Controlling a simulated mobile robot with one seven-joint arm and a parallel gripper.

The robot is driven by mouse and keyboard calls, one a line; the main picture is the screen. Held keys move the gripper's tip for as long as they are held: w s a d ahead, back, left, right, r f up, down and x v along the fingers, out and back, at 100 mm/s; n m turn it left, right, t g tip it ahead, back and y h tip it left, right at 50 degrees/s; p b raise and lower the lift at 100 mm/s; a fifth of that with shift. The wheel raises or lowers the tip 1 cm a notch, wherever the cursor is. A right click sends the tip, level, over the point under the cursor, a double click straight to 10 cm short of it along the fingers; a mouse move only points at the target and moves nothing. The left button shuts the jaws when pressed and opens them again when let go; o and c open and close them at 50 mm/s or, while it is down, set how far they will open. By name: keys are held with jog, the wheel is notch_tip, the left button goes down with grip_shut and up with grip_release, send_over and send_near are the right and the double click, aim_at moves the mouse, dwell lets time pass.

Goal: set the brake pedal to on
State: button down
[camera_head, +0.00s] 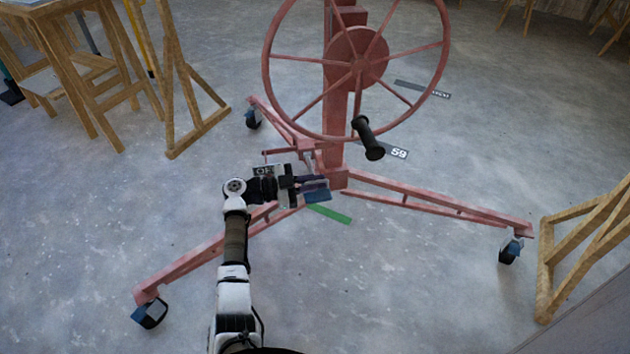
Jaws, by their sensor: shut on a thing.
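The panel lift (338,95) is a red metal frame with a large spoked wheel and splayed legs on casters. The brake pedal (318,196) appears as a small blue plate low in front of the lift's post. My gripper (303,188) reaches in from the left at the pedal and is shut on it. The fingers and wrist hide part of the pedal and its mount.
A black crank handle (368,138) sticks out from the wheel (358,57) above my gripper. Lift legs (435,202) spread left and right. A green strip (329,214) lies on the floor. Wooden frames stand at upper left (190,100) and right (585,240). Open concrete floor lies between.

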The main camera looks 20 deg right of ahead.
aim_at(313, 196)
notch_tip(313, 196, down, 3)
jog(key=shift+a+m, duration=0.15)
jog(key=shift+m, duration=0.55)
jog(key=shift+w+f+b, duration=0.15)
jog(key=shift+f+b, duration=0.25)
jog(key=shift+f, duration=0.75)
jog(key=c, duration=1.5)
grip_release()
jog(key=shift+f, duration=0.1)
jog(key=shift+c, duration=0.2)
jog(key=v, duration=1.3)
jog(key=shift+a, duration=0.4)
